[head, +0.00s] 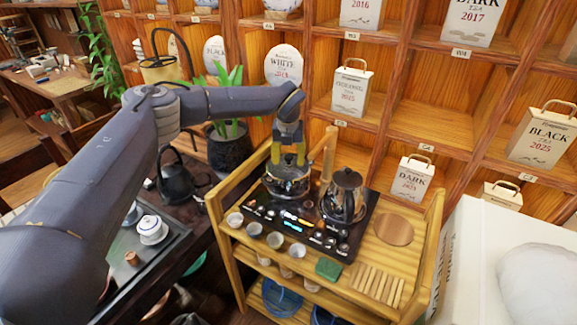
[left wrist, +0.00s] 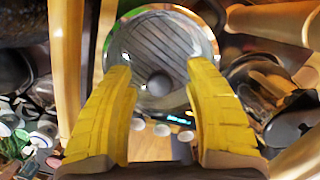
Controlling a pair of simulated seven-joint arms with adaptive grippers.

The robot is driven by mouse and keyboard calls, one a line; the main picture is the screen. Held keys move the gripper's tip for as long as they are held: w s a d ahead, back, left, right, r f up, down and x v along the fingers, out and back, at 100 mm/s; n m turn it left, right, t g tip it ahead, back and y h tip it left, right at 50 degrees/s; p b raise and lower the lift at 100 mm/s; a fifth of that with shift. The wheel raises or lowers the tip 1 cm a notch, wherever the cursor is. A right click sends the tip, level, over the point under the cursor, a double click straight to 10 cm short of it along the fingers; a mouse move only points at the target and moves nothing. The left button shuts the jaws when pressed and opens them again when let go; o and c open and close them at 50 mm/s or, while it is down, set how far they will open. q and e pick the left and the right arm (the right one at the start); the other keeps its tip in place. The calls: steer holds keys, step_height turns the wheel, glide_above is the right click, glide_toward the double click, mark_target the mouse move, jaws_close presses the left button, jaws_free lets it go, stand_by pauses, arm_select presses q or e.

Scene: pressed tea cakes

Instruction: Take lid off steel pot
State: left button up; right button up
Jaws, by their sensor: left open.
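The steel pot (head: 285,187) stands on the dark tea stove at the back left of the wooden cart. Its round lid (left wrist: 162,45) is on it, and the lid's dark round knob (left wrist: 158,85) shows in the left wrist view. My left gripper (head: 289,158) points down just above the pot. Its yellow fingers are open, one on each side of the knob in the left wrist view (left wrist: 158,72), with gaps on both sides. The fingers partly hide the pot in the head view. My right gripper is not in view.
A dark kettle (head: 344,194) stands close to the right of the pot on the stove (head: 290,221). A round wooden board (head: 394,230) lies at the cart's right. Shelves rise behind.

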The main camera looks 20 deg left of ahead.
arm_select(q)
jaws_close()
steer(key=shift+r, duration=0.1)
stand_by(0.5)
